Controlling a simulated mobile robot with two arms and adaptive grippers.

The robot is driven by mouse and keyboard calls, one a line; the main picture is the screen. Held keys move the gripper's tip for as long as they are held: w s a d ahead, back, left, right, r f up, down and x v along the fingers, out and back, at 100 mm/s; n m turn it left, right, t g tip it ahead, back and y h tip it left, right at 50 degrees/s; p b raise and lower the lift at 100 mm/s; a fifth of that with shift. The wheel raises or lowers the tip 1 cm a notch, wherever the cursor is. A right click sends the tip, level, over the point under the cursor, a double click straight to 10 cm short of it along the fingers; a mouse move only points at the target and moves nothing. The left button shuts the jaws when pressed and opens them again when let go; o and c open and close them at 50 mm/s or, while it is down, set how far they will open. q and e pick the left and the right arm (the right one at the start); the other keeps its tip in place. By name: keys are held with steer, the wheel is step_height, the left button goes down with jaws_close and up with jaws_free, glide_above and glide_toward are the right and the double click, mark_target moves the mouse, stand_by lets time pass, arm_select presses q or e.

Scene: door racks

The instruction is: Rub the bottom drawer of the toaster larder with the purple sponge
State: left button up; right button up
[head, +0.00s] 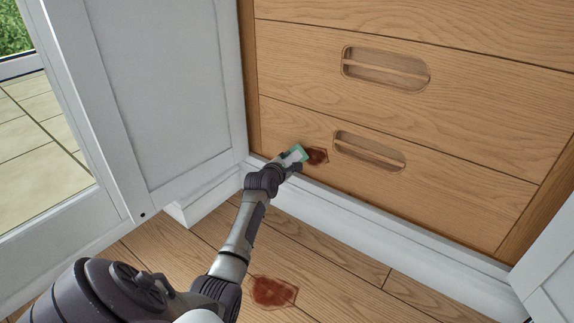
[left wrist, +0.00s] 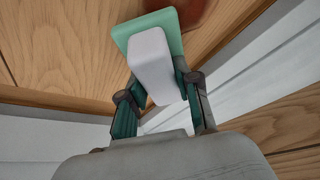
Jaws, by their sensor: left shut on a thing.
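The bottom drawer (head: 440,195) of the wooden larder is closed and has a recessed oval handle (head: 368,150). A dark red-brown stain (head: 317,156) marks its front, left of the handle. My left gripper (head: 287,163) is at the drawer's lower left, shut on a sponge (head: 296,154). The sponge looks pale white with a green pad, not purple. In the left wrist view the white body (left wrist: 152,62) sits between the fingers and the green pad (left wrist: 135,30) faces the drawer, just beside the stain (left wrist: 200,14). I cannot tell whether the pad touches the wood. My right gripper is out of view.
A second drawer (head: 480,110) above is closed. An open white door (head: 165,90) stands at the left, another white door (head: 550,265) at the lower right. A white plinth (head: 380,225) runs below the drawers. Another red stain (head: 273,292) lies on the wooden floor.

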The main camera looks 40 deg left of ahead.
arm_select(q)
steer(key=shift+w+a, duration=0.1)
steer(key=shift+w, duration=0.85)
stand_by(0.5)
